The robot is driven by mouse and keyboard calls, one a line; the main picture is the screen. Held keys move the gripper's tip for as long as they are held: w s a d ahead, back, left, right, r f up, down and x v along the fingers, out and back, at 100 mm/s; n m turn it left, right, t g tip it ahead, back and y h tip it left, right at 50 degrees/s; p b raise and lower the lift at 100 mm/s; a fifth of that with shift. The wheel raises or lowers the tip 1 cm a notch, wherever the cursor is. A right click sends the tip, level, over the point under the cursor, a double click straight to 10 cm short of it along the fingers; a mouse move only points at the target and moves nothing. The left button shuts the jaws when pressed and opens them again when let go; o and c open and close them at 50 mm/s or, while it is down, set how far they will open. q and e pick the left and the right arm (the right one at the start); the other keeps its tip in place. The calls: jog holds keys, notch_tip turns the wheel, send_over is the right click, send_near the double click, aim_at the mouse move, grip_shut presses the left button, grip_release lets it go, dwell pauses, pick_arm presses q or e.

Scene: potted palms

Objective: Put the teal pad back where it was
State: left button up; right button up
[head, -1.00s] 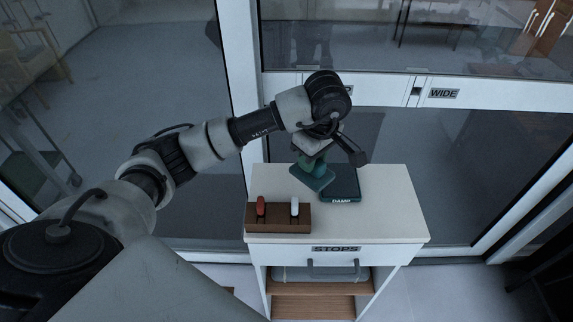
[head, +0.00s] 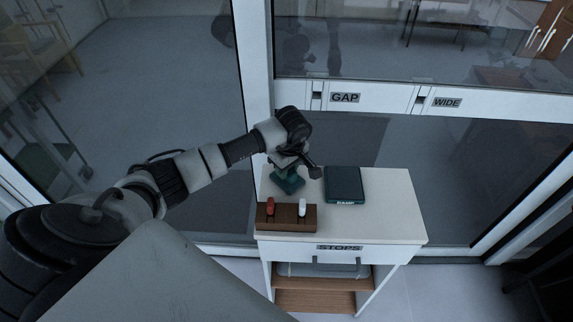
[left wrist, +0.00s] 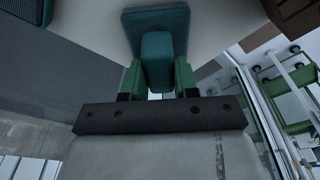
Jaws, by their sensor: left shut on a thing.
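The teal pad (head: 290,186) shows below my left gripper (head: 287,168), over the back left part of the white cabinet top. In the left wrist view the teal pad (left wrist: 158,20) has a block-like grip, and the green fingers of my left gripper (left wrist: 157,75) are shut on it from both sides. I cannot tell whether the pad touches the top. A dark tray marked DAMP (head: 344,182) lies to the right, apart from the pad; its corner shows in the left wrist view (left wrist: 25,10). My right gripper is not in view.
A brown block (head: 287,221) with a red peg (head: 270,206) and a white peg (head: 302,207) stands in front of the pad. The cabinet top (head: 385,220) is clear at front right. Behind it is a glass partition with labels GAP (head: 345,98) and WIDE (head: 447,102).

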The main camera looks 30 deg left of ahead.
aim_at(290, 171)
pick_arm(q)
jog(key=o, duration=0.9)
jog(key=shift+c, duration=0.2)
notch_tip(290, 171, up, 12)
jog(key=d+b, duration=0.1)
jog(key=b, duration=0.2)
jog(key=shift+s+d+b, duration=0.2)
jog(key=shift+b, duration=0.15)
jog(key=shift+f, duration=0.1)
